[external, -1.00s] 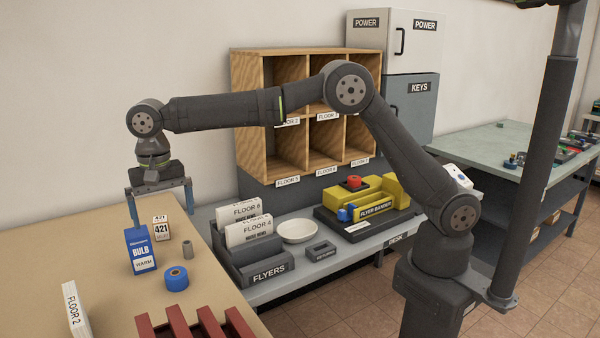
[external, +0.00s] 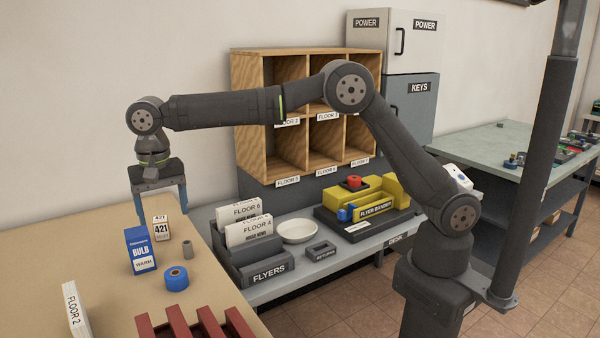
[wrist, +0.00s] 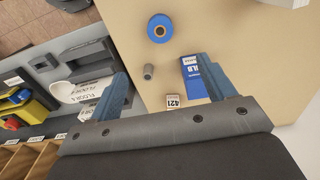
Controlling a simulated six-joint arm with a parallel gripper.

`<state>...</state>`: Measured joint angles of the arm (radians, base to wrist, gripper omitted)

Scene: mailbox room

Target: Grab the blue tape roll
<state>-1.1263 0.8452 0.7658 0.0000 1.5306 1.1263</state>
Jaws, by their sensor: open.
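The blue tape roll (external: 176,278) lies flat on the tan tabletop, in front of the blue bulb box (external: 140,250) and a small grey cylinder (external: 187,250). My gripper (external: 168,205) is above the back of the table, beyond the bulb box and the small 421 box (external: 160,228). Its two blue fingers are spread wide with nothing between them in the wrist view (wrist: 165,82). The tape roll is apart from the fingers.
A red slotted rack (external: 195,325) stands at the table's front edge. A white FLOOR 2 item (external: 76,310) stands at the left. The FLYERS holder (external: 262,262), white bowl (external: 298,231) and yellow flyer bander (external: 375,200) are on the lower grey desk. Bare tabletop lies left of the bulb box.

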